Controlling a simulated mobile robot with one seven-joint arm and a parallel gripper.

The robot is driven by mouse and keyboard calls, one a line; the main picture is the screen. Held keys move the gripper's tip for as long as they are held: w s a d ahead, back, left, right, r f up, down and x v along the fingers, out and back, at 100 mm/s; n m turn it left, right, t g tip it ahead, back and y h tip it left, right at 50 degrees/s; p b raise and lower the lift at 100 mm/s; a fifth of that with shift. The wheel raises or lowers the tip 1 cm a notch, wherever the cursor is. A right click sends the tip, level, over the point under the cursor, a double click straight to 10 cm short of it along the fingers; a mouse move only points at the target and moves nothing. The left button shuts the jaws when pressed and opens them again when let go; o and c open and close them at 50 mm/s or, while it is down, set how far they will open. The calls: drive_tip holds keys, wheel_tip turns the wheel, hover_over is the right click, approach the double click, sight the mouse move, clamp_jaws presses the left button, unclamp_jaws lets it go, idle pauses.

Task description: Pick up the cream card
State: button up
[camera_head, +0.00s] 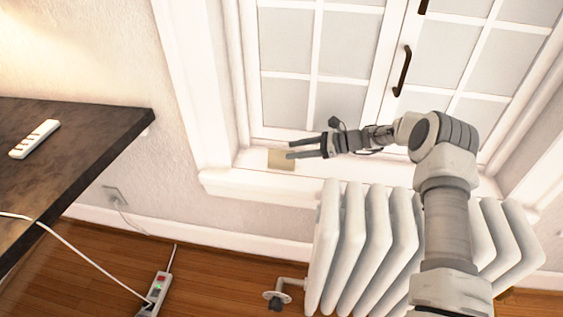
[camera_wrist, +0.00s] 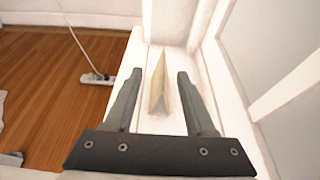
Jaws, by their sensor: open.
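The cream card (camera_head: 281,160) is on the white window sill (camera_head: 250,188), near the sill's left end. In the wrist view the cream card (camera_wrist: 157,82) looks narrow and seems to stand upright, seen nearly edge-on. My gripper (camera_head: 291,149) is at the card from the right, with its fingers apart. In the wrist view the card shows between the two fingertips of my gripper (camera_wrist: 171,72), with a gap on each side. I cannot tell how far the fingertips reach along the card.
A white radiator (camera_head: 352,240) stands below the sill. The window (camera_head: 345,60) with a dark handle (camera_head: 402,71) rises behind it. A dark table (camera_head: 85,130) with a white remote-like object (camera_head: 34,139) is at left. A power strip (camera_head: 155,293) lies on the wooden floor.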

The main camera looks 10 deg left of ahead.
sight(282, 151)
drive_tip(key=b+x, duration=0.1)
drive_tip(key=x, duration=0.1)
drive_tip(key=b+x, duration=0.1)
drive_tip(key=x, duration=0.1)
drive_tip(key=shift+w+f, duration=0.2)
drive_tip(key=shift+f, duration=0.05)
drive_tip(key=shift+a, duration=0.5)
clamp_jaws()
